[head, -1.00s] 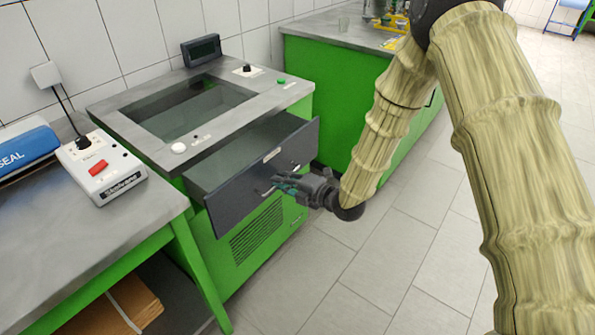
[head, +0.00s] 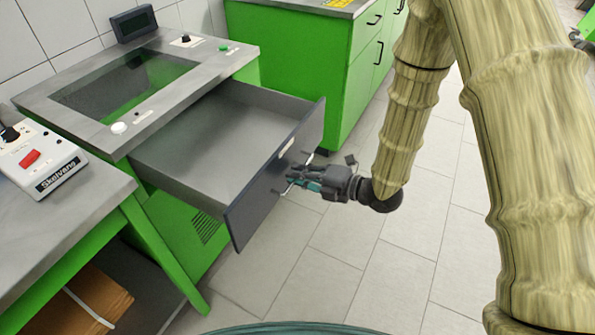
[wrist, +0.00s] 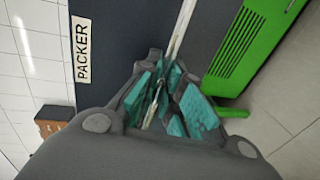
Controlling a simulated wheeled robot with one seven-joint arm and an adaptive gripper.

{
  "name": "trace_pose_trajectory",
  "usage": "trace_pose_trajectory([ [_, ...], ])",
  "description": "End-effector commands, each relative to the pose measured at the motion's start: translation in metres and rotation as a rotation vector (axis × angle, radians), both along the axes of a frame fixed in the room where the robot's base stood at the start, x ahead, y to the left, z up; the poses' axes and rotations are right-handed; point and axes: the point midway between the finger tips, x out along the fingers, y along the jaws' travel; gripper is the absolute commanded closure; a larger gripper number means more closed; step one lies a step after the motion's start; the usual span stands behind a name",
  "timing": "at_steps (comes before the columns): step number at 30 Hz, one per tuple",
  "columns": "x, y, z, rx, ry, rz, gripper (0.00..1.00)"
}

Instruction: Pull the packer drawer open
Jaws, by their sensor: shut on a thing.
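The packer drawer (head: 220,143) juts far out of the green cabinet with the grey top. Its inside is grey and looks empty. Its dark front panel (head: 277,173) faces my arm and carries a bar handle (head: 296,174). My gripper (head: 293,179) is shut on the handle. In the wrist view, the teal finger pads (wrist: 168,97) close around the pale handle bar (wrist: 181,30). The label "PACKER" (wrist: 82,50) shows on the dark front beside my gripper.
A grey-topped table (head: 60,225) with a white switch box (head: 38,160) stands at the left, near the drawer's left side. Another green cabinet (head: 300,70) stands behind the drawer. Tiled floor (head: 330,270) in front of the drawer is clear.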

Motion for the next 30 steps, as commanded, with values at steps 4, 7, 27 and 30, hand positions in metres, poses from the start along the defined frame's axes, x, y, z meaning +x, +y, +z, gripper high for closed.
trace_pose_trajectory([
  [4, 0.003, -0.002, 0.001, 0.0, -0.005, -0.006, 1.0],
  [7, 0.003, -0.002, 0.001, 0.0, -0.005, -0.006, 1.0],
  [27, -0.004, -0.012, 0.003, -0.001, -0.001, -0.003, 0.7],
  [30, -0.01, -0.025, 0.006, -0.001, 0.0, -0.005, 0.7],
])
